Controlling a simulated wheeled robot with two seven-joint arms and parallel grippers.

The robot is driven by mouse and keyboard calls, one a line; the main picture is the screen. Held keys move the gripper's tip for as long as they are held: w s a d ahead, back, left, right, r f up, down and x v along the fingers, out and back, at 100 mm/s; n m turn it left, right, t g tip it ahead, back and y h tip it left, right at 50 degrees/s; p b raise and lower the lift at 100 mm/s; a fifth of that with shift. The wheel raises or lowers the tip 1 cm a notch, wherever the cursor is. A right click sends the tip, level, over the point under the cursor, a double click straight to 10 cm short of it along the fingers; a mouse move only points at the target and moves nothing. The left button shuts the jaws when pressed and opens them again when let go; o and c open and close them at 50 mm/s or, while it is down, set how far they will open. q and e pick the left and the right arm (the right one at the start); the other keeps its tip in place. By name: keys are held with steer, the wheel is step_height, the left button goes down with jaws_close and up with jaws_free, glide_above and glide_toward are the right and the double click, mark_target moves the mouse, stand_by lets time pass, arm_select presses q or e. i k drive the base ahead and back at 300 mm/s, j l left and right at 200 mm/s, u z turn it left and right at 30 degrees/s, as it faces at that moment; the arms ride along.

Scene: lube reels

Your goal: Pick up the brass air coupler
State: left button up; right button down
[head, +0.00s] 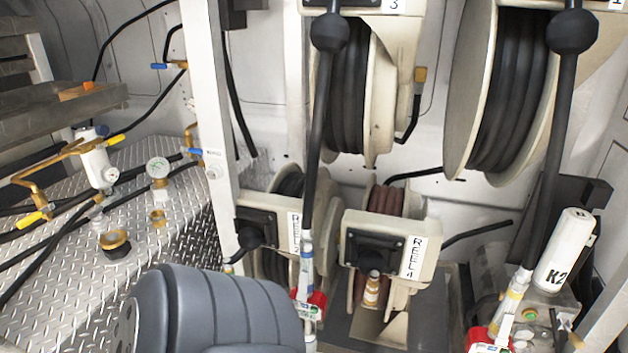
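A small brass-coloured fitting with pale bands (372,289), which looks like the brass air coupler, hangs below the black outlet of the reel labelled REEL 4 (392,240), at the lower middle of the head view. It points downward, and nothing is touching it from the front. Its fine detail is too small to tell. Neither of my grippers shows in the head view.
Two large hose reels (348,85) (510,90) hang above, with black hoses running down to red-and-white dispensing handles (310,300) (492,338). Another reel (283,225) sits left of REEL 4. A white canister (566,250) stands right. Diamond-plate (170,225) with brass fittings lies left.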

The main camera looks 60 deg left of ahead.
mark_target(372, 289)
steer(key=u, duration=1.6)
